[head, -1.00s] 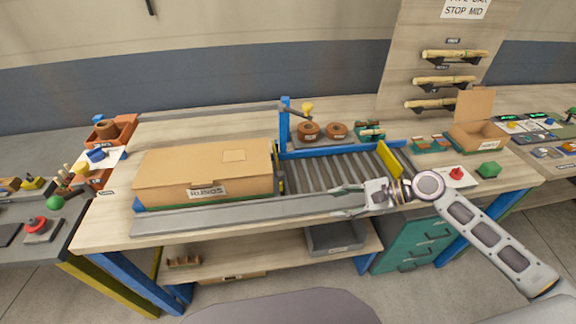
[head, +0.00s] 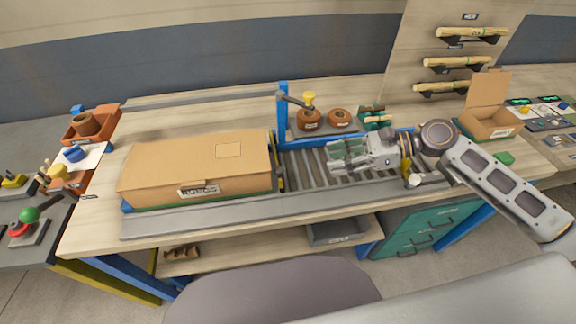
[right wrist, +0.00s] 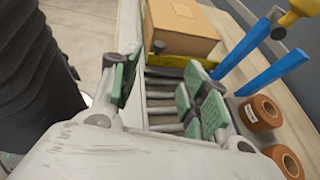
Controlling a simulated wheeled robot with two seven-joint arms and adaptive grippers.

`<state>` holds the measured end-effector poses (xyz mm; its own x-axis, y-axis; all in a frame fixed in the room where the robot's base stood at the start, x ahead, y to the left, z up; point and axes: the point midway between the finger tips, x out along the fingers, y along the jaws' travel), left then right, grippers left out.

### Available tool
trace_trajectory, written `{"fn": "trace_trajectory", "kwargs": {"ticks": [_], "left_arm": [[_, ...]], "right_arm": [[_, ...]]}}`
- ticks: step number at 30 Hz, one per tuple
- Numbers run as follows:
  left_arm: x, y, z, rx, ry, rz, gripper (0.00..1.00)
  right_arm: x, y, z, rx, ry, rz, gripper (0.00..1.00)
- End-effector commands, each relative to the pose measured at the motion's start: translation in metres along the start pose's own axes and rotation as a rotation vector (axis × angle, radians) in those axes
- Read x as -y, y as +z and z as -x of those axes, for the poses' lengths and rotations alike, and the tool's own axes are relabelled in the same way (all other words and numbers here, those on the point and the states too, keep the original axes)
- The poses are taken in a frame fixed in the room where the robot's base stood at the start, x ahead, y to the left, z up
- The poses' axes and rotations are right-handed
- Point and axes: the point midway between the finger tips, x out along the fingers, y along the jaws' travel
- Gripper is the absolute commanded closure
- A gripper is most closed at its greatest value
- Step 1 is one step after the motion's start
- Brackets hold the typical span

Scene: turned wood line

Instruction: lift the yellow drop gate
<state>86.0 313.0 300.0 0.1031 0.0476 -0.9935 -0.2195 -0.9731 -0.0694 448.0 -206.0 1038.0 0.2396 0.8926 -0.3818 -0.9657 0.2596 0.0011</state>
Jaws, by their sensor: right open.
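The yellow drop gate (head: 279,174) is a thin upright strip across the rollers, against the right end of a closed cardboard box (head: 195,170). In the right wrist view the gate (right wrist: 172,61) is a yellow bar low in front of the box. A lever with a yellow knob (head: 309,97) sits on a blue post (head: 283,112) behind the conveyor; the knob (right wrist: 302,12) is also at the top right of the wrist view. My right gripper (head: 342,156) is open and empty above the rollers, right of the gate and apart from it. My left gripper is out of view.
Brown ring-shaped parts (head: 309,120) stand behind the roller conveyor (head: 312,172). Another yellow plate (head: 405,172) at its right end is partly hidden by my right arm. A grey rail (head: 190,222) runs along the front. An open carton (head: 487,123) stands at the right.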

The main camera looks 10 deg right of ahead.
Motion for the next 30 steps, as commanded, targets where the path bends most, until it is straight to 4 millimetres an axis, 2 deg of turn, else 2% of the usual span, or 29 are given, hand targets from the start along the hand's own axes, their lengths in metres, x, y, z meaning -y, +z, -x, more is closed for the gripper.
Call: {"fn": "trace_trajectory", "kwargs": {"ticks": [3,7,21,30], "left_arm": [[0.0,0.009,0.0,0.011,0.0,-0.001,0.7],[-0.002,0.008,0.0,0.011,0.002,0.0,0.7],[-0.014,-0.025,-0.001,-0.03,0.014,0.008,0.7],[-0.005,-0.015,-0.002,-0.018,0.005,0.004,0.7]], "right_arm": [[0.0,0.0,0.0,0.0,0.0,0.001,0.54],[0.0,0.0,-0.001,0.0,0.0,0.001,0.54],[0.001,0.0,-0.02,-0.001,-0.001,0.002,0.54],[0.001,0.0,-0.039,0.001,-0.001,0.001,0.54]]}}
